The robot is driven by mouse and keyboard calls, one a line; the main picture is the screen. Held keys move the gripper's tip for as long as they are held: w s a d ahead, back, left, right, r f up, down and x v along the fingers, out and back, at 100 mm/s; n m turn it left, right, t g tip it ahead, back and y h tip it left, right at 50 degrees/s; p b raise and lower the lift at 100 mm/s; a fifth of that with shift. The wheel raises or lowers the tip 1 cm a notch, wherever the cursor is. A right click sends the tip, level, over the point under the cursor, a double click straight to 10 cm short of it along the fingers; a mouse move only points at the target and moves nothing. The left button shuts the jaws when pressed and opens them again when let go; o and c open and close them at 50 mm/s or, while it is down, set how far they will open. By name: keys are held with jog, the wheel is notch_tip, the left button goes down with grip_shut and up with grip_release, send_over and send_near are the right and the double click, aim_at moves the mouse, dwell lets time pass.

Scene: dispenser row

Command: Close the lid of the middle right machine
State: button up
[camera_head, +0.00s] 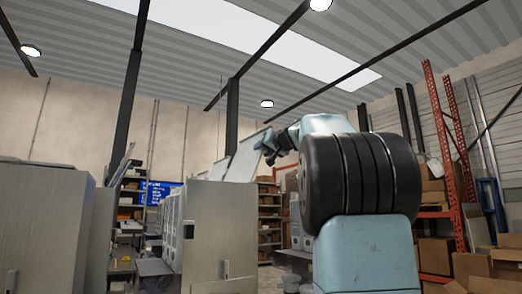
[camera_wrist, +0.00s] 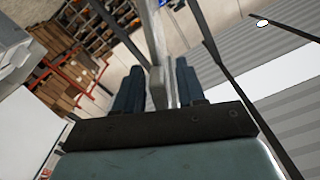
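A raised light-grey lid (camera_head: 246,156) stands tilted up above the row of grey machines (camera_head: 220,225) in the head view. My gripper (camera_head: 268,148) is at the upper right edge of this lid. In the wrist view the two dark fingers of my gripper (camera_wrist: 159,88) are apart. The narrow edge of a grey panel (camera_wrist: 155,50), seemingly the lid, runs between them, with gaps visible at its sides. Contact with the fingers cannot be made out. Which machine of the row carries this lid is hard to tell, as the near cabinets hide its body.
Another grey cabinet (camera_head: 45,225) stands at the near left. Orange racking (camera_head: 440,130) and cardboard boxes (camera_head: 435,255) are at the right. Shelves (camera_head: 268,210) with goods stand behind the row. A dark post (camera_head: 232,115) rises behind the lid.

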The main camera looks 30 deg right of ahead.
grip_shut()
dwell(0.3)
